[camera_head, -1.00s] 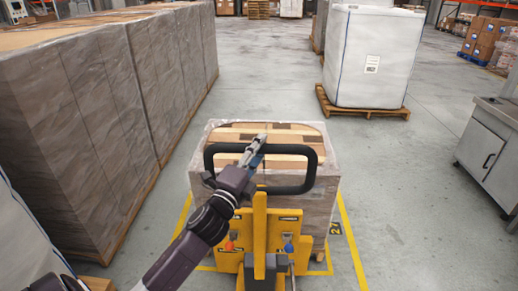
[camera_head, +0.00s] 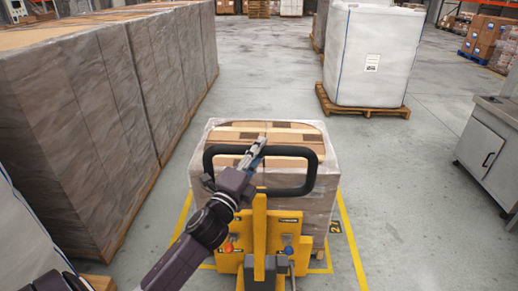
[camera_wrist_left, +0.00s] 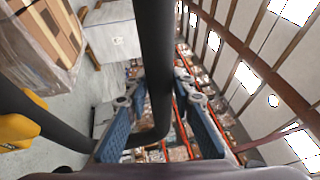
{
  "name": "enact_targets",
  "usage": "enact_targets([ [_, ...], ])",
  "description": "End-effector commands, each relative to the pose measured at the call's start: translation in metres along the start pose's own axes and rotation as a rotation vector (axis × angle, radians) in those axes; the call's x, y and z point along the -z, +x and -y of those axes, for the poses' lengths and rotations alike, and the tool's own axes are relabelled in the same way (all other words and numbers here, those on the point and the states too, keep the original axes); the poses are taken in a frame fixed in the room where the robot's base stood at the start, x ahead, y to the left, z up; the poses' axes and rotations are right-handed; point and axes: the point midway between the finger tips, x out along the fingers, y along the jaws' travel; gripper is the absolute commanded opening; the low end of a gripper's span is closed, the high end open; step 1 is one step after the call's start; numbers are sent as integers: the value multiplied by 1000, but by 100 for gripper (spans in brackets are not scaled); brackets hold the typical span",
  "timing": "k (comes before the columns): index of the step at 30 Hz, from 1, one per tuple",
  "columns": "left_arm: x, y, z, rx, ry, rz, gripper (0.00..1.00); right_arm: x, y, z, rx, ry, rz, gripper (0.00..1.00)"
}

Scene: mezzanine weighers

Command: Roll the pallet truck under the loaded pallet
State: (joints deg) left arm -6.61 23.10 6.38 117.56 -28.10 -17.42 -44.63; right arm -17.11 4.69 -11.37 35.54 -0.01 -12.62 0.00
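The yellow pallet truck (camera_head: 260,235) stands directly in front of me, with its black loop handle (camera_head: 314,165) upright toward me. The loaded pallet (camera_head: 315,215), brown boxes in clear wrap, is just beyond the truck; the truck's body hides its lower front, so I cannot tell how far the forks reach under it. My left gripper (camera_head: 257,148) is at the handle's top bar. In the left wrist view the blue fingers of this gripper (camera_wrist_left: 160,88) lie on both sides of the black bar (camera_wrist_left: 157,50), close against it. My right gripper is not in view.
Yellow floor lines (camera_head: 352,250) frame the pallet. A long row of wrapped stacks (camera_head: 90,120) stands close on the left. A white bulk bag (camera_head: 370,60) on a wooden pallet is ahead right. A grey metal cabinet (camera_head: 488,150) is at right. The floor between is clear.

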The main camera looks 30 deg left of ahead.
Motion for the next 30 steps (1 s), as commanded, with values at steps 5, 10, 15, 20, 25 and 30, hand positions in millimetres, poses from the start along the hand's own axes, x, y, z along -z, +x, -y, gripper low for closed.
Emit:
enact_targets([
  [5,-1,0,1,2,1,1,39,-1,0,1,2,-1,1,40],
  [10,-1,1,1,3,2,1,39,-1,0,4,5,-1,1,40],
  [15,-1,-5,1,2,1,1,39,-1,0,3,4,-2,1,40],
  [20,0,-25,0,0,0,1,39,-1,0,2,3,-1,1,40],
  [25,-1,-55,-1,-2,0,2,39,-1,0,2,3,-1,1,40],
  [30,-1,-84,-1,-2,0,2,39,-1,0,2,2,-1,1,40],
])
